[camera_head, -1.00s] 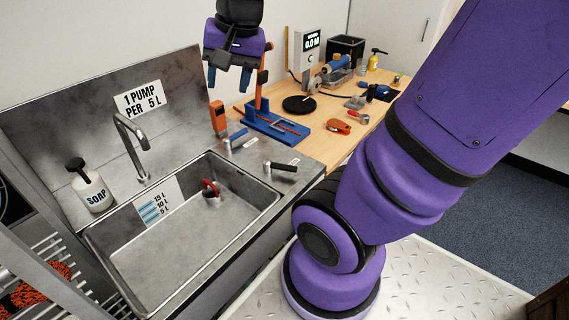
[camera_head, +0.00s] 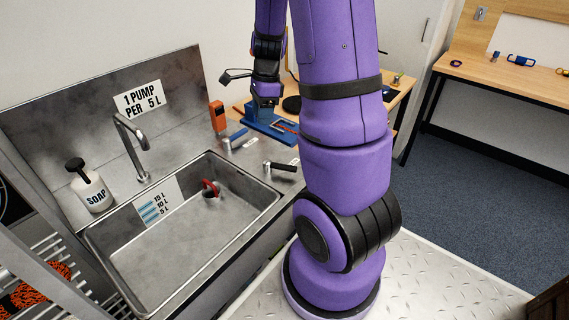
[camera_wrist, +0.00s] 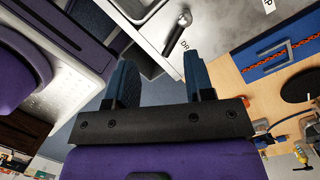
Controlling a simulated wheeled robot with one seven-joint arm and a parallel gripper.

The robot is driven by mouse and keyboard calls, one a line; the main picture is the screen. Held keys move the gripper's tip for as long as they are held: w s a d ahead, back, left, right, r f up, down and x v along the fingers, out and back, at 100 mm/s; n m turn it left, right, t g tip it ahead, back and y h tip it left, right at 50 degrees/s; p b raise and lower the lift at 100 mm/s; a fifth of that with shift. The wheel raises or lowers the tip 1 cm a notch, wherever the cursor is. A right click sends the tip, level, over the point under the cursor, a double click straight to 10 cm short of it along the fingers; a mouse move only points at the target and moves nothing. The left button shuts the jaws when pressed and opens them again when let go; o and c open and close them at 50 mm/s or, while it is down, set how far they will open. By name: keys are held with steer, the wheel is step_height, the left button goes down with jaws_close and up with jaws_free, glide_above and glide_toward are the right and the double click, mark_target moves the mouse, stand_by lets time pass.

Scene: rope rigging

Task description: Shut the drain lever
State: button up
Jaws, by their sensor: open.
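The drain lever (camera_head: 280,166) has a black handle and a metal pivot, and sits on the steel ledge at the sink's right end. In the wrist view its metal end (camera_wrist: 184,19) shows beside a label partly reading "DR", beyond my fingers. My gripper (camera_head: 266,100) hangs over the workbench, behind and above the lever, apart from it. In the wrist view my gripper (camera_wrist: 160,70) has its two blue fingers spread with nothing between them. The steel sink (camera_head: 185,235) looks empty of water, with a red-handled drain fitting (camera_head: 210,187) inside.
A blue-handled lever (camera_head: 236,136) stands behind the drain lever. The faucet (camera_head: 133,150) and soap bottle (camera_head: 92,188) stand at the sink's back. The blue stand (camera_head: 268,128) and an orange device (camera_head: 217,116) are near my gripper. My arm hides part of the workbench.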

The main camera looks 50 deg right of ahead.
mark_target(284, 165)
steer(key=s+d+f+m+g, duration=0.1)
steer(key=s+d+f+m, duration=0.1)
steer(key=d+f+m, duration=0.6)
steer(key=shift+n, duration=0.5)
steer(key=f, duration=0.4)
steer(key=s+a+f, duration=0.1)
steer(key=f, duration=0.3)
steer(key=a+f, duration=0.1)
steer(key=f, duration=0.3)
steer(key=shift+s+a, duration=0.15)
steer(key=shift+a, duration=0.1)
jaws_close()
